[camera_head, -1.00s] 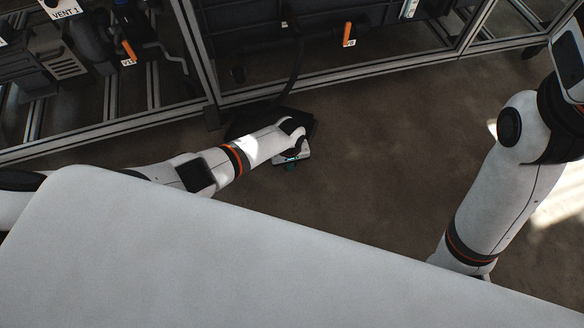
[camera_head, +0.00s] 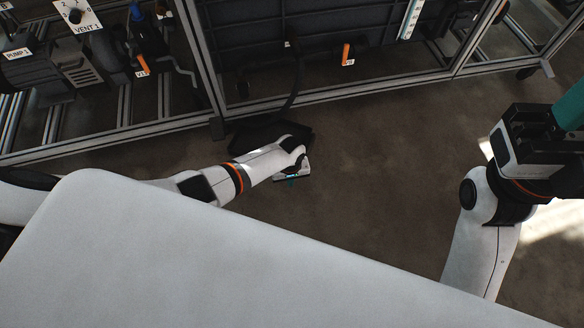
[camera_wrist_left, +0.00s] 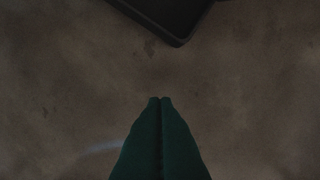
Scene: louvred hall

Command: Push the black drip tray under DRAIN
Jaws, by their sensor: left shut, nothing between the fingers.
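The black drip tray (camera_head: 262,138) lies on the floor in front of the rack, partly hidden behind my left forearm in the head view. Its corner shows at the top of the left wrist view (camera_wrist_left: 172,18). My left gripper (camera_head: 291,181) is low over the floor at the tray's near side. In the left wrist view its two green fingers (camera_wrist_left: 160,101) are pressed together with nothing between them. A gap of bare floor shows there between the fingertips and the tray. My right gripper (camera_head: 570,108) is only partly in view at the right edge; its fingers' opening is unclear. No DRAIN label is readable.
The rack's lower metal rail (camera_head: 330,92) runs behind the tray. A dark hose (camera_head: 294,85) hangs down toward the tray. Orange-handled valves (camera_head: 346,54) and the VENT 1 panel (camera_head: 77,15) are on the rack. Brown floor (camera_head: 390,170) is clear to the right.

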